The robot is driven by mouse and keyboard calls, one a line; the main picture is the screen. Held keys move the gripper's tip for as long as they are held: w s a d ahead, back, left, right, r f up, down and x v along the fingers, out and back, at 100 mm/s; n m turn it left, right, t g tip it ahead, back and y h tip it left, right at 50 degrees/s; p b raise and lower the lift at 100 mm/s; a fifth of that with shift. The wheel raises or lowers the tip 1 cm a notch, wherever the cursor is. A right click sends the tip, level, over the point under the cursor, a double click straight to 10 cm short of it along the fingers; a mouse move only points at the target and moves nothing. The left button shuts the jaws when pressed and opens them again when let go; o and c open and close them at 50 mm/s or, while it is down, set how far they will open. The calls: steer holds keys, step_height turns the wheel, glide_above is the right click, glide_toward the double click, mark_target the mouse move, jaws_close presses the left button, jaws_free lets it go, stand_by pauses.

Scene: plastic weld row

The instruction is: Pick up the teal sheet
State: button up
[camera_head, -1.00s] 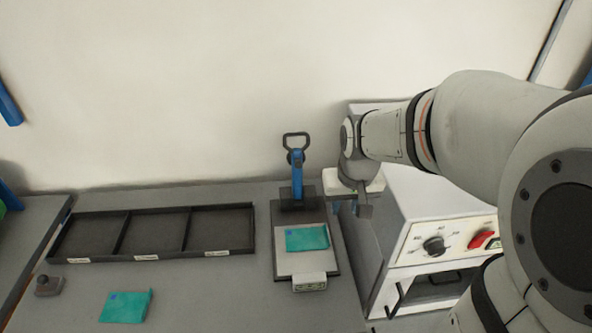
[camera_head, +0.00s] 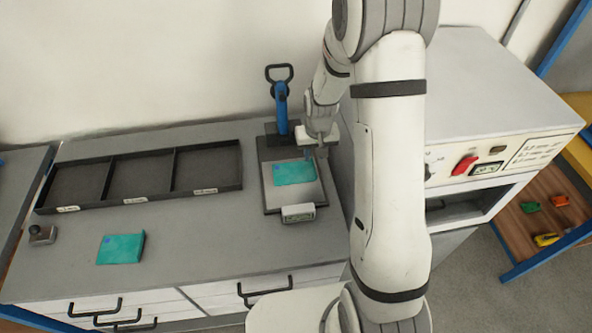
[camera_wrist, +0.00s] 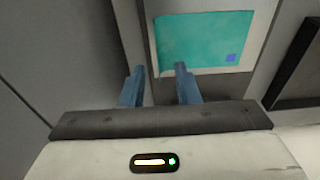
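One teal sheet (camera_head: 294,173) with a small blue square lies flat on the light plate of the press (camera_head: 285,195). It also shows in the wrist view (camera_wrist: 200,38), just beyond my fingertips. A second teal piece (camera_head: 120,249), also with a blue mark, lies on the bench at the left. My gripper (camera_wrist: 160,70) has its two blue fingers apart with nothing between them. In the head view it hangs by the right edge of the press, close to the sheet there. My arm hides part of that side.
A black three-compartment tray (camera_head: 141,200) stands at the back left, its compartments looking empty. A small grey knobbed object (camera_head: 41,236) sits before it. The press's blue lever (camera_head: 281,105) stands upright behind the sheet. A white oven-like machine (camera_head: 490,165) stands close on the right.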

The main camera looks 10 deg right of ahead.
mark_target(314, 165)
steer(key=f, duration=0.2)
steer(key=f+p, duration=0.1)
steer(key=f, duration=0.1)
steer(key=shift+w+d, duration=0.1)
steer(key=shift+w, duration=0.1)
steer(key=shift+f, duration=0.25)
steer(key=shift+f+b, duration=0.25)
steer(key=shift+b, duration=0.1)
steer(key=shift+c, duration=0.2)
jaws_close()
stand_by(0.4)
